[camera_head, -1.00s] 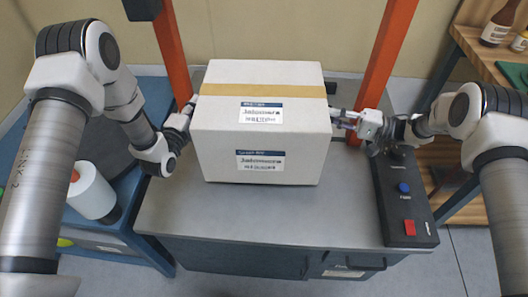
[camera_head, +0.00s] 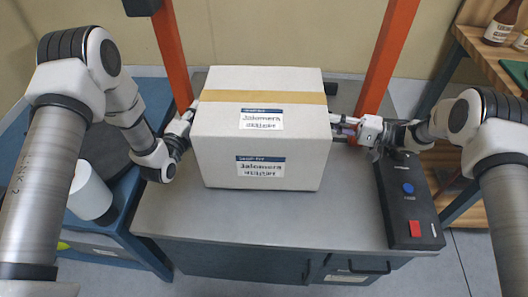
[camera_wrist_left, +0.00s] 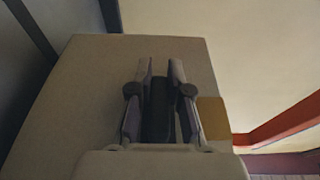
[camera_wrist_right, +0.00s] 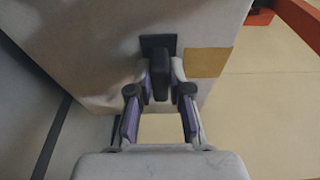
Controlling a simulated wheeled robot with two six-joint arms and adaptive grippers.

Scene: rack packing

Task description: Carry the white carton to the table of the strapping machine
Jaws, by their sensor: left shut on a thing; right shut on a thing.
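The white carton (camera_head: 262,150), with a tan tape band across its top and two printed labels, is upright over the grey table (camera_head: 270,222) of the strapping machine. I cannot tell whether its underside touches the tabletop. My left gripper (camera_head: 188,116) is at its left side, and my right gripper (camera_head: 340,124) is at its right side. In the left wrist view my fingers (camera_wrist_left: 160,72) close around a dark grip on the carton's wall (camera_wrist_left: 90,90). In the right wrist view my fingers (camera_wrist_right: 160,72) likewise hold a dark grip on the wall (camera_wrist_right: 90,50).
Orange posts of the machine stand left (camera_head: 172,55) and right (camera_head: 386,55) behind the carton. A black control box (camera_head: 405,205) with blue and red buttons is on the table's right. A blue side table (camera_head: 125,215) carries a white roll (camera_head: 90,192). A wooden shelf (camera_head: 480,65) with bottles stands right.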

